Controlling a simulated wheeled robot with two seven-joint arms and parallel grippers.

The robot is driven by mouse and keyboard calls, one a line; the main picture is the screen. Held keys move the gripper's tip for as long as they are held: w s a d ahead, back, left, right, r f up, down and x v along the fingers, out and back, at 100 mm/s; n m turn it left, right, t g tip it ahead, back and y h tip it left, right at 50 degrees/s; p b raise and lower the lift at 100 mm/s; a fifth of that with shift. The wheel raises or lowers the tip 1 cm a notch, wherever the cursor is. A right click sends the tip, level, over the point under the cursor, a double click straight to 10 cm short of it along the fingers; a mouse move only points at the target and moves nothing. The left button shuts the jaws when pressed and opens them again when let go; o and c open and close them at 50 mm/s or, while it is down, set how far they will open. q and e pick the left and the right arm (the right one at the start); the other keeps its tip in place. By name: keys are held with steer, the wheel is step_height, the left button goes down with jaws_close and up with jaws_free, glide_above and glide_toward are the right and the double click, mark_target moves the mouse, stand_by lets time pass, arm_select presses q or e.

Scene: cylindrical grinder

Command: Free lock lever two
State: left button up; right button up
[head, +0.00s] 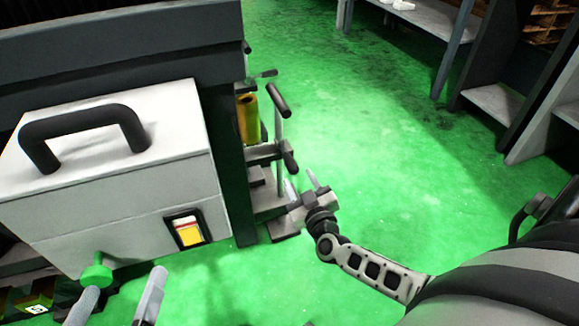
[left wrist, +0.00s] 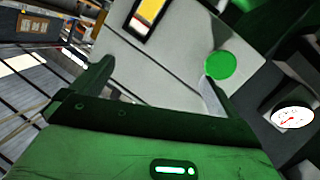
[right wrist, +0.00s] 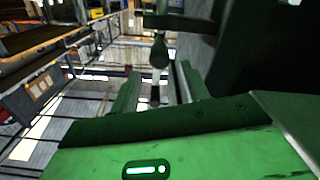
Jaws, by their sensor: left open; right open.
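Several black-handled levers stand on the side of the grinder in the head view: an upright one (head: 279,100), one below it (head: 290,161) and one behind (head: 265,73). I cannot tell which is lock lever two. My right gripper (head: 299,178) is open and empty, just below and right of the lower handle. In the right wrist view a dark rounded handle (right wrist: 160,52) shows between and beyond the fingers. My left gripper (head: 122,290) is open in front of the white box, near the green knob (head: 97,272). The knob also shows in the left wrist view (left wrist: 219,65), by the right finger.
The white box (head: 110,190) carries a black handle (head: 85,125) and a yellow switch (head: 188,231). A yellow cylinder (head: 248,117) stands beside the levers. A dial gauge (left wrist: 293,117) shows in the left wrist view. The green floor right of the machine is clear; shelves (head: 500,104) stand beyond.

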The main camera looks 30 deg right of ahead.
mark_target(290, 159)
steer(key=b+x, duration=0.2)
steer(key=x, duration=0.4)
steer(key=shift+w+d+f+b, duration=0.1)
steer(key=shift+w+f+b, duration=0.05)
steer(key=shift+w+b, duration=0.15)
arm_select(q)
steer(key=shift+w+d+r+n+t+h, duration=0.1)
steer(key=shift+d+r+n+t+h, duration=0.1)
steer(key=shift+r+t+h, duration=0.15)
steer(key=shift+w+d+r+n+t+h, duration=0.15)
steer(key=shift+r+n+t+h, duration=0.1)
steer(key=shift+r+h, duration=0.15)
arm_select(e)
steer(key=shift+w+d, duration=0.2)
steer(key=shift+w, duration=0.45)
steer(key=shift+c, duration=0.4)
jaws_close()
